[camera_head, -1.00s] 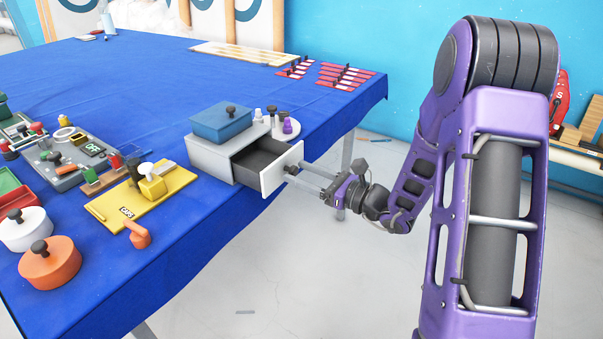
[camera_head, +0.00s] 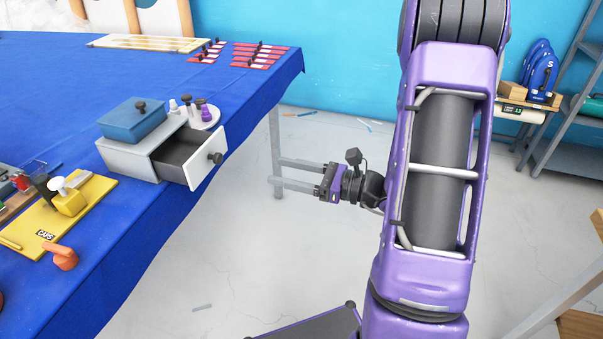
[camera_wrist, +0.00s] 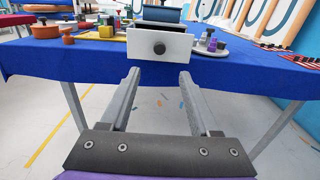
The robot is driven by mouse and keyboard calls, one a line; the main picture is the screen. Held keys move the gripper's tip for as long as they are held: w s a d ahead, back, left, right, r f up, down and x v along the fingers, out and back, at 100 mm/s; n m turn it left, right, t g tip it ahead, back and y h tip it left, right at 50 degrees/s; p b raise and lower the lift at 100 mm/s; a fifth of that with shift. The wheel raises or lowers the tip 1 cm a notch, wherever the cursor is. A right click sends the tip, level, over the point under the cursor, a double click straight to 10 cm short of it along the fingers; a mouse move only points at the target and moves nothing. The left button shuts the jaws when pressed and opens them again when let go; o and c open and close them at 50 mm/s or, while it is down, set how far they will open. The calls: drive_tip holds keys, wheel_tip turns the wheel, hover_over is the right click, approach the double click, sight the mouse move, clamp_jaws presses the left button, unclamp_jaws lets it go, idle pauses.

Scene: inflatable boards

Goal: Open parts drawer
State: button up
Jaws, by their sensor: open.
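The parts drawer (camera_head: 197,160) sticks out open from a grey box (camera_head: 130,158) at the edge of the blue-covered table. It has a white front with a dark round knob, and its dark inside looks empty where I can see it. In the wrist view the drawer front (camera_wrist: 178,47) and its knob (camera_wrist: 159,48) are straight ahead, beyond the fingertips. My gripper (camera_head: 276,173) is open and empty, to the right of the knob and clear of it. Its two fingers (camera_wrist: 159,78) are spread apart in the wrist view, with nothing between them.
A blue lidded box (camera_head: 132,122) sits on the grey box. A round tray (camera_head: 203,117) with small pegs stands behind the drawer. A yellow board (camera_head: 60,213) lies at the left. A table leg (camera_head: 277,150) stands behind my fingers.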

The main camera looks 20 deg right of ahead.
drive_tip(key=shift+v, duration=1.7)
drive_tip(key=shift+a, duration=0.1)
